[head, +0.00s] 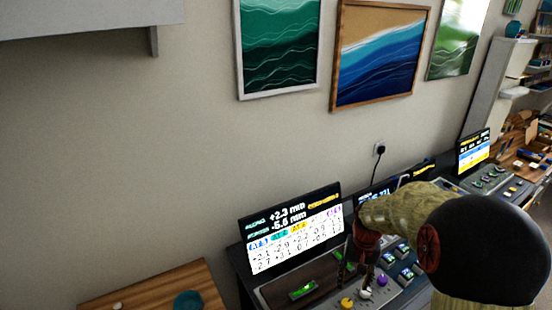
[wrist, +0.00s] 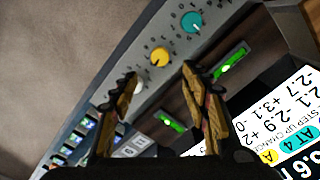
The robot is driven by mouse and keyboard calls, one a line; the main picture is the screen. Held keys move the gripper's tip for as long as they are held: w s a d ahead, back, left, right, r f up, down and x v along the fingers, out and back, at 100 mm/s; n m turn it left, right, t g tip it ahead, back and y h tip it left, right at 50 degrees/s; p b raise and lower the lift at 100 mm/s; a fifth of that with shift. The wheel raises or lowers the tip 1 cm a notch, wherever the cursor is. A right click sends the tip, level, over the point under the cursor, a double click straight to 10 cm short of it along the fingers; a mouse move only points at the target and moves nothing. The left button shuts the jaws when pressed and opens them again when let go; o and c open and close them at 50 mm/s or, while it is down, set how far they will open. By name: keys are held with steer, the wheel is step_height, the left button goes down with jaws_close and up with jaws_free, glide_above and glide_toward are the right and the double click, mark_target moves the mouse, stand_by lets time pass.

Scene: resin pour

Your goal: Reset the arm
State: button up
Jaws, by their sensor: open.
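My gripper (head: 356,278) hangs at the end of my arm over the front console (head: 325,277) in the head view. In the wrist view my gripper (wrist: 161,76) has its two fingers spread apart with nothing between them. A yellow knob (wrist: 160,57) shows just beyond the fingertips, and a teal knob (wrist: 192,22) is further off. I cannot tell the exact height of the fingertips above the panel. My arm covers part of the console in the head view.
A screen with numbers (head: 293,228) stands upright behind the console. A wooden board (head: 150,290) with a teal round item (head: 187,301) is at lower left. More consoles and a second screen (head: 474,152) stand at right. The wall carries framed pictures and a plugged-in socket (head: 379,148).

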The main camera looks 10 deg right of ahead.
steer(key=s+a+r+n+t+b, duration=0.1)
steer(key=s+a+r+n+t, duration=0.1)
steer(key=s+a+r, duration=0.5)
steer(key=s+a+r+n+t+b, duration=0.1)
steer(key=s+a+r+n+t, duration=0.2)
steer(key=s+a+r, duration=0.4)
steer(key=s+r, duration=0.5)
steer(key=shift+s+a+r+t+b, duration=0.2)
steer(key=shift+s+t+b, duration=0.05)
steer(key=shift+t+b, duration=0.05)
stand_by(1.1)
